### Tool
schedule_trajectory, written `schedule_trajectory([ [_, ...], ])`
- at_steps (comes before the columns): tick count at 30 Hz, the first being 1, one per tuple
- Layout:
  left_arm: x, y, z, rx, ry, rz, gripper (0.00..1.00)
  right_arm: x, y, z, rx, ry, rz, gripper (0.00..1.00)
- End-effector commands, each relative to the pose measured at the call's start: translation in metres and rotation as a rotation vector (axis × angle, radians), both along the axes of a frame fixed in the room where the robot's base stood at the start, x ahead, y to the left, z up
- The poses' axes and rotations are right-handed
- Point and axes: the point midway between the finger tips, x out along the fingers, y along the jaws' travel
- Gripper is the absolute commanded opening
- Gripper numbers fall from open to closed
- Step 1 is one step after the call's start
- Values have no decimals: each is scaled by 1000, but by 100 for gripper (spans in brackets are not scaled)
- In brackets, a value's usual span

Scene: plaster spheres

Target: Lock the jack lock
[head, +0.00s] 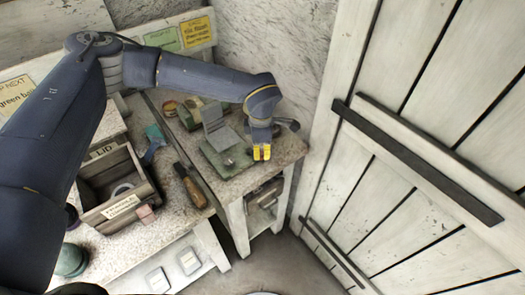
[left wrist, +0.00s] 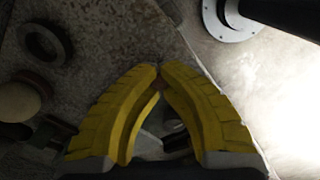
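A grey-green metal box with a raised plate (head: 216,135) stands on the far bench beside my left gripper; I cannot tell for sure whether it is the jack lock. My left gripper (head: 262,152) points down near the bench's right end, just right of the box. In the left wrist view its yellow fingers (left wrist: 160,75) come together at the tips. A small brownish spot shows at the tips, too unclear to name. Part of a grey object (left wrist: 155,122) shows between the fingers, mostly hidden by them. My right gripper is not in view.
A wooden box labelled LID (head: 118,185) stands on the nearer bench. A wood-handled tool (head: 190,187) lies between it and the metal box. The left wrist view shows a dark ring (left wrist: 45,42) and a tan round object (left wrist: 18,102). A plank door (head: 420,130) stands at right.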

Motion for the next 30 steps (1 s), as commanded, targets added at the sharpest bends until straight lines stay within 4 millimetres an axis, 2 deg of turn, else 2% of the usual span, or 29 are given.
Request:
schedule_trajectory([
  [16, -1, 1, 0, 1, 1, -20, 0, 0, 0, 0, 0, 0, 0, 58],
  [18, -2, 1, 0, 1, 2, -20, 11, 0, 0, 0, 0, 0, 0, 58],
  [26, -1, 1, 0, 1, 0, -19, 41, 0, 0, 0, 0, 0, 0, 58],
  [30, -1, 1, 0, 0, 0, -19, 43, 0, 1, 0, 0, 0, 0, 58],
])
